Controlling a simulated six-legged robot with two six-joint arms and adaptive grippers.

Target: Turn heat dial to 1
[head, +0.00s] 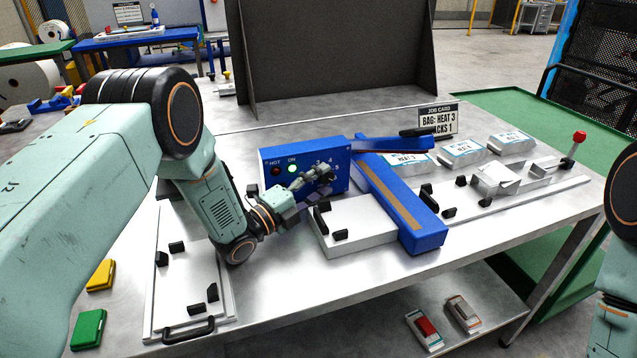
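The blue heat sealer control box (268,158) stands at the middle of the metal table. Its front has a dark red HOT lamp (276,171) and a lit green ON lamp (293,169). Right of the lamps is the black heat dial (325,174), with a few white numbers around it. My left gripper (316,179) is at the dial, with its fingers over or against it. The fingers cover much of the dial, so its setting, and whether they grip it, cannot be told. On the right only part of my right arm shows, without its gripper.
The blue sealer arm (400,203) and a white block (352,226) are right of the box. Several white packs (461,152) lie behind a metal rail fixture. A white plate with black blocks (186,290) lies front left.

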